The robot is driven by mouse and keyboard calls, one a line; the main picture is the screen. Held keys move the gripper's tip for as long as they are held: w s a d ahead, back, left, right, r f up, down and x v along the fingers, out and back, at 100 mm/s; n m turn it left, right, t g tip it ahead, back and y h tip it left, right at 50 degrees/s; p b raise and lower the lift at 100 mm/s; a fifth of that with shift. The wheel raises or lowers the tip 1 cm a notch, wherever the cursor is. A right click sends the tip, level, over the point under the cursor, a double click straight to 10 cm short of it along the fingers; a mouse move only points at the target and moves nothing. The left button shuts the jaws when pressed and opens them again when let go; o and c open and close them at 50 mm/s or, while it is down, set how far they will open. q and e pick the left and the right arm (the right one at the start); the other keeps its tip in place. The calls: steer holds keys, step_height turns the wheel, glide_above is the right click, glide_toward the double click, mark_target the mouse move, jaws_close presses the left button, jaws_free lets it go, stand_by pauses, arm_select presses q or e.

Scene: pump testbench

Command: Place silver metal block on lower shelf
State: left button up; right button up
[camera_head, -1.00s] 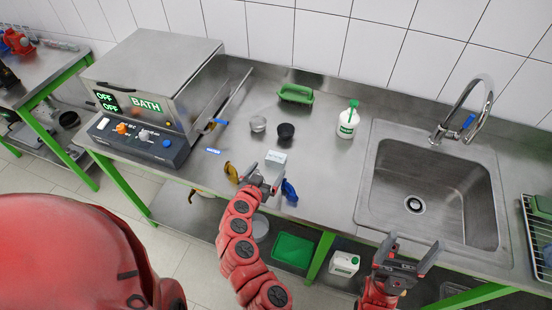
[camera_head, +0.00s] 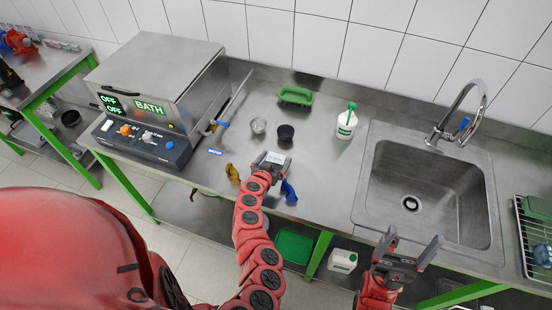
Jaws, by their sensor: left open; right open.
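The silver metal block (camera_head: 275,157) sits near the front edge of the steel counter, mostly hidden by my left gripper. My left gripper (camera_head: 272,158) is open, with its fingers at the two sides of the block; I cannot tell whether they touch it. My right gripper (camera_head: 411,246) is open and empty in front of the counter below the sink. The lower shelf (camera_head: 203,213) shows under the counter, partly hidden by my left arm.
A blue item (camera_head: 289,192) and a yellow-brown item (camera_head: 232,174) flank the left gripper. A black cup (camera_head: 285,133), glass cup (camera_head: 258,126), green tray (camera_head: 296,96) and white bottle (camera_head: 346,124) stand behind. A green bin (camera_head: 293,247) and white canister (camera_head: 343,261) occupy the lower shelf.

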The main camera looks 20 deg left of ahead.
arm_select(q)
steer(key=shift+w+a+f, duration=0.1)
steer(key=shift+w+f, duration=0.2)
steer(key=shift+w, duration=0.3)
steer(key=shift+c, duration=0.3)
steer(key=c, duration=1.4)
